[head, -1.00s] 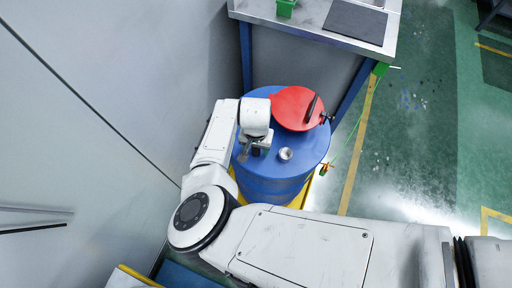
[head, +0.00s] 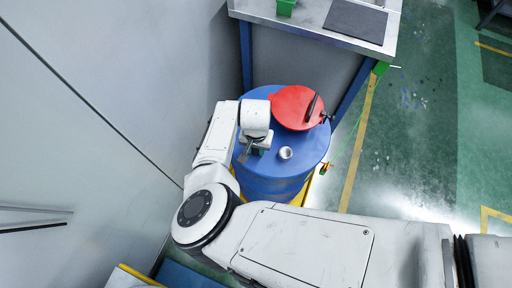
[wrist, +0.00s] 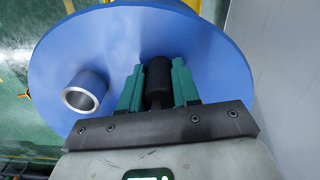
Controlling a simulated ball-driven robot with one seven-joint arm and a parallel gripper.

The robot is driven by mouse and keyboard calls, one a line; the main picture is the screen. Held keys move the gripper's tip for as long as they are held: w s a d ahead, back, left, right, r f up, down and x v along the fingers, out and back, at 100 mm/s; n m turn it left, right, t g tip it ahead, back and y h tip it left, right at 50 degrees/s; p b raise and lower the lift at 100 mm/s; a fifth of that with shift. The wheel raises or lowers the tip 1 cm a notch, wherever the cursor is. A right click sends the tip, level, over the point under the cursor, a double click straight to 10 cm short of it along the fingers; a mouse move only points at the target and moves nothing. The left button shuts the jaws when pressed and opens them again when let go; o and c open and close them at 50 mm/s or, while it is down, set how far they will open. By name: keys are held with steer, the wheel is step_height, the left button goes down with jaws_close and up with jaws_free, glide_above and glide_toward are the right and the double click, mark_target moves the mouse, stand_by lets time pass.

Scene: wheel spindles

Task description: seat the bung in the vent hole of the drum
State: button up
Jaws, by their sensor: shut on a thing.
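The blue drum (head: 308,163) stands below my arm. Its top also fills much of the wrist view (wrist: 215,55). A short metal collar with an open hole (wrist: 85,92), seemingly the vent hole, stands on the drum top; it shows in the head view (head: 285,153) right of my gripper. My gripper (wrist: 158,82) has green fingers shut on a black cylinder, the bung (wrist: 158,76). The bung is apart from the collar, to its right in the wrist view. Its height above the drum top is hard to tell. In the head view my wrist mostly hides the bung.
A red round lid (head: 291,106) with a dark handle covers the drum's far right part. A metal bench (head: 308,15) with blue legs stands behind. A grey wall (head: 120,80) is close on the left. Green floor (head: 420,150) lies open on the right.

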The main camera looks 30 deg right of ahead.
steer(key=shift+r, duration=0.1)
steer(key=shift+r, duration=0.55)
steer(key=s+d+r, duration=0.9)
steer(key=d+r, duration=0.1)
steer(key=r, duration=0.1)
steer(key=w+a+f+n, duration=0.1)
steer(key=w+a+n, duration=0.1)
steer(key=a+n, duration=0.1)
steer(key=w+a+f+n, duration=0.1)
steer(key=w+a+n, duration=0.2)
steer(key=w+a+f+n, duration=0.1)
steer(key=w+a+n, duration=0.1)
steer(key=a+n, duration=0.1)
steer(key=shift+w+a+f, duration=0.3)
steer(key=shift+a+f, duration=0.05)
steer(key=shift+a, duration=0.2)
steer(key=shift+r, duration=0.1)
